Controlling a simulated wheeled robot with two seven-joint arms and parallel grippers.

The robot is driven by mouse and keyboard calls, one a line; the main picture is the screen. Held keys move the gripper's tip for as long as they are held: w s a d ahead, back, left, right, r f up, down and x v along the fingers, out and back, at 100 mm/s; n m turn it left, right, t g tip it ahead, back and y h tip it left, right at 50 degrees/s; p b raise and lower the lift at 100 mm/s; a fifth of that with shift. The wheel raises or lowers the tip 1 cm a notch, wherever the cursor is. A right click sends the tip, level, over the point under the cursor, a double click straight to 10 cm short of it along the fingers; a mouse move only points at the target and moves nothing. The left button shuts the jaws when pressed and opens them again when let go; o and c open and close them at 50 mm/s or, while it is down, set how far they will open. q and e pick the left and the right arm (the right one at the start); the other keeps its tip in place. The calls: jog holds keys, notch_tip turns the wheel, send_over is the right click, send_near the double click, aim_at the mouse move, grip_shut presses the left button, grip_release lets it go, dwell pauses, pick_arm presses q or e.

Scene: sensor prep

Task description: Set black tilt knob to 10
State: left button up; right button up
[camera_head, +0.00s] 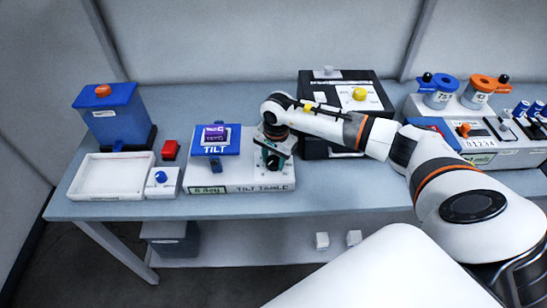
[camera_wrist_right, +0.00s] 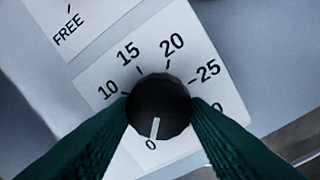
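The black tilt knob (camera_wrist_right: 158,106) sits on a white dial plate (camera_wrist_right: 205,68) marked 0, 10, 15, 20 and 25, with another number partly hidden. Its white pointer line points at 0. My right gripper (camera_wrist_right: 160,108) has one green finger on each side of the knob, with no gap showing between fingers and knob. My left gripper is not in view.
A black box with a yellow button (camera_head: 360,94) stands behind my right forearm. A white tray (camera_head: 112,176), a blue bin (camera_head: 108,112) and a red block (camera_head: 170,150) are at the left. A counter unit (camera_head: 490,140) stands at the right. The table's front strip (camera_head: 345,196) is clear.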

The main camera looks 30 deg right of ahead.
jog(key=m+b, duration=0.3)
jog(key=shift+w+f, duration=0.1)
jog(key=shift+f, duration=0.05)
jog(key=m+b, duration=0.2)
jog(key=m, duration=0.3)
jog(key=shift+b, duration=0.4)
jog(key=m+b, duration=0.2)
jog(key=m, duration=0.3)
jog(key=shift+w+h, duration=0.15)
jog(key=shift+h, duration=0.25)
jog(key=m+b, duration=0.1)
jog(key=m, duration=0.3)
jog(key=shift+r+m+b, duration=0.2)
jog(key=shift+m+b, duration=0.1)
jog(key=shift+b, duration=0.1)
jog(key=shift+w, duration=0.1)
jog(key=o, duration=1)
jog(key=shift+r, duration=0.1)
